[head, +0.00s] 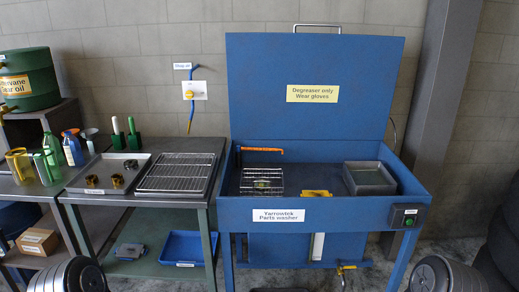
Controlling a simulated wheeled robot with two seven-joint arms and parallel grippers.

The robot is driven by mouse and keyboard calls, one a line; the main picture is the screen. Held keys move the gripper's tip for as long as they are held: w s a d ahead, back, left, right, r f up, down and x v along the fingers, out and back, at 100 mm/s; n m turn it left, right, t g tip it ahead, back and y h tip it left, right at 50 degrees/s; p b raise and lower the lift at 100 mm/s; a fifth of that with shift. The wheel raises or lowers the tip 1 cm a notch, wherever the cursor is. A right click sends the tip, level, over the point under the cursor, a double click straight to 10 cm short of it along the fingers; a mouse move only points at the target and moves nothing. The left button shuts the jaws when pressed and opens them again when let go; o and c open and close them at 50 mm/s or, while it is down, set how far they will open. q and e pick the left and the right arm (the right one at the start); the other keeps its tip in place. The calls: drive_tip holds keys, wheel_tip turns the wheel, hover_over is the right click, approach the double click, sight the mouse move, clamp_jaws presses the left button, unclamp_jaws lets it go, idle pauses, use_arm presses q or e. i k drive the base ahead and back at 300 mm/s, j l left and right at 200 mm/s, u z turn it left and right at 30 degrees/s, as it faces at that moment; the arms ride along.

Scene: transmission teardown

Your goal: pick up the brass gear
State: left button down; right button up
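A shallow metal tray (71,187) on the left bench holds a few small ring-shaped parts. One is brass-coloured (92,181) at the front left of the tray. Another, darker brass-toned part (117,181) lies to its right, and a third (131,164) lies behind. They are too small for me to tell which is the brass gear. A yellowish-green piece (262,185) also shows at the wire basket in the washer, its shape unclear. Neither of my grippers is in view; only dark rounded parts of my arms show at the bottom corners.
A wire rack (177,173) lies right of the tray. The blue parts washer (345,213) stands open, holding a wire basket (247,181), yellow block (316,193) and grey bin (370,179). Jugs and bottles (72,148) stand left. A blue tray (187,247) sits on the lower shelf.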

sight(257, 184)
drive_tip(key=i, duration=0.55)
drive_tip(key=z, duration=1.35)
